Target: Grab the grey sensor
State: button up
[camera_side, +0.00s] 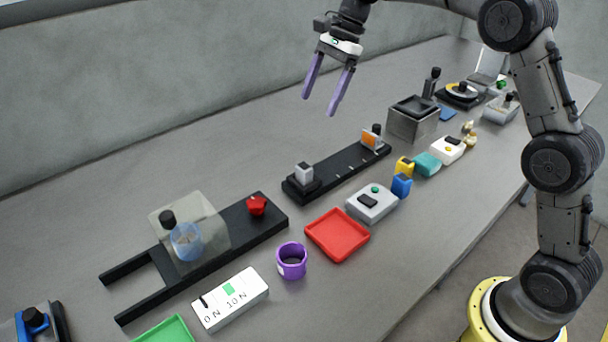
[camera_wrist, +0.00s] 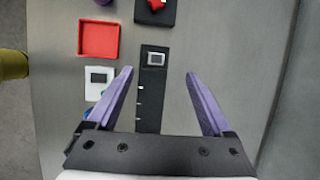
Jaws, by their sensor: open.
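A small light-grey block (camera_side: 304,172), which looks like the grey sensor, sits on a dark carriage at the near left end of a black rail (camera_side: 340,176). In the wrist view the grey block (camera_wrist: 156,59) shows at the upper end of the rail (camera_wrist: 150,105), with a dark patch on top. My gripper (camera_side: 319,106) has two purple fingers, spread apart and empty, high above the table. In the wrist view the gripper (camera_wrist: 159,73) has its fingertips on either side of the rail in the picture, well above it.
An orange block (camera_side: 370,138) stands at the rail's far end. A red tray (camera_side: 338,234) and a grey box with a screen (camera_side: 372,204) lie in front of the rail. A red knob (camera_side: 257,205) on a black base is to the left. The table behind the rail is clear.

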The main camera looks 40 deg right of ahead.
jog(key=g, duration=0.1)
send_near(303, 167)
jog(key=x, duration=0.4)
jog(key=shift+w+f, duration=0.2)
jog(key=shift+f, duration=0.15)
jog(key=shift+x, duration=2.95)
jog(key=shift+s, duration=0.15)
grip_shut()
